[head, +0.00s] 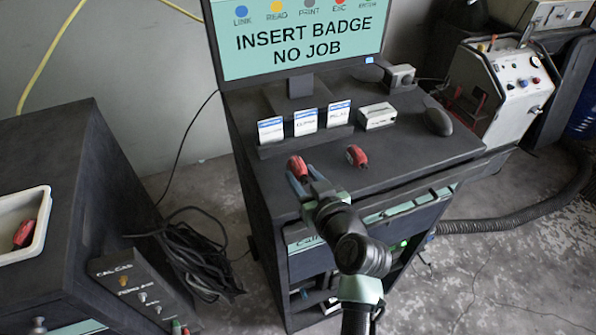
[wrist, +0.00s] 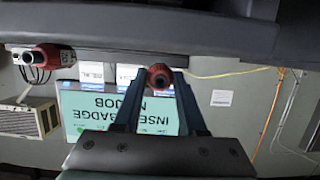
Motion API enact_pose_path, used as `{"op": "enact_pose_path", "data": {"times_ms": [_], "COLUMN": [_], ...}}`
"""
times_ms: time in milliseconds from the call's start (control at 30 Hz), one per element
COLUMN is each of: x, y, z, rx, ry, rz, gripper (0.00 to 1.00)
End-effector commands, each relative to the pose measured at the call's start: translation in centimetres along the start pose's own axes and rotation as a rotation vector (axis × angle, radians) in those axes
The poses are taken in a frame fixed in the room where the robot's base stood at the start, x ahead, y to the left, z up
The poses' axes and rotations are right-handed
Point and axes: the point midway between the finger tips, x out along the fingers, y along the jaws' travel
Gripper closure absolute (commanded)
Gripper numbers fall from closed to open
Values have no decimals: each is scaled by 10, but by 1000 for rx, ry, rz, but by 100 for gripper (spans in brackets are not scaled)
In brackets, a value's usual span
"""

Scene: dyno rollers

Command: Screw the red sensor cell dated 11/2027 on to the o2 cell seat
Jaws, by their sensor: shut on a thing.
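My gripper (head: 300,174) is shut on a red sensor cell (head: 296,164) above the front left of the dark cart top. In the wrist view, the held red cell (wrist: 160,75) sits between the two fingertips, its round dark-centred end facing the camera. A second red cell (head: 357,155) is on the cart top to the right of my gripper; it also shows at the left of the wrist view (wrist: 45,57). A third red cell (head: 24,234) lies in a white tray at the left. No date is readable on any cell. I cannot identify the o2 cell seat.
The cart top (head: 410,155) holds a row of white-and-blue cards (head: 305,122), a small white box (head: 377,116) and a dark mouse (head: 437,117). A screen (head: 300,40) reading "INSERT BADGE NO JOB" stands behind. The white tray (head: 43,215) is on a dark cabinet at left.

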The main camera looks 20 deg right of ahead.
Motion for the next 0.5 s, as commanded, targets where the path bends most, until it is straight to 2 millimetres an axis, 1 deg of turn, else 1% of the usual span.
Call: {"op": "enact_pose_path", "data": {"times_ms": [33,500], "x": [-1,-8], "y": [0,0], "z": [-5,-27], "rx": [-1,1], "ry": [1,1], "rz": [0,-1], "gripper": [100,100]}}
